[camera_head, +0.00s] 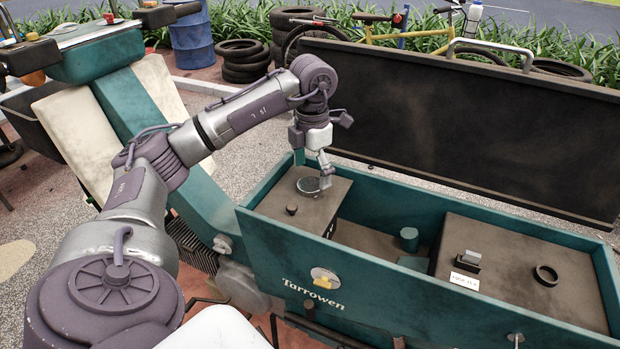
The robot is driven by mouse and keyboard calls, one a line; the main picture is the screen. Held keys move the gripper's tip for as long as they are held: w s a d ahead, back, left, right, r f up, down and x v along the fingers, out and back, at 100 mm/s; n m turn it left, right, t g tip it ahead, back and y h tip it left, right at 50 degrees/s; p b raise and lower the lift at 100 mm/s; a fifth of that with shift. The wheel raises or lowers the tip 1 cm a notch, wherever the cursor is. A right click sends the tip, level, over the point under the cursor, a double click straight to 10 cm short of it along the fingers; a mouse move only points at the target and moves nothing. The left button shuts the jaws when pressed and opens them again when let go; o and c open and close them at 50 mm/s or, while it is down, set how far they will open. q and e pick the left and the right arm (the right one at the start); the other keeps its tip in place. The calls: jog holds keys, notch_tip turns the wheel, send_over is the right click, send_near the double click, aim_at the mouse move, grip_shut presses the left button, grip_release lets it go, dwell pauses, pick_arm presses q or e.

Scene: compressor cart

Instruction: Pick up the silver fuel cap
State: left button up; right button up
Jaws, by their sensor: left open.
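The silver fuel cap (308,187) looks like a round, flat metal disc on top of the brown box at the left end of the teal cart bin. My left gripper (315,172) points down just above the cap, with a fingertip close to its right edge. It is open. I cannot tell whether the finger touches the cap, and part of the cap is hidden by the gripper. My right gripper is out of view.
The teal bin (384,279) holds a small dark knob (291,209), a teal cylinder (409,239) and a right-hand brown box with a black ring (545,275). The raised dark lid (470,130) stands behind. A yellow-brown bicycle (430,37) and stacked tires (243,60) are farther back.

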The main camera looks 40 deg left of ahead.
aim_at(310, 186)
pick_arm(q)
jog(key=shift+f, duration=1.3)
jog(key=c, duration=1.2)
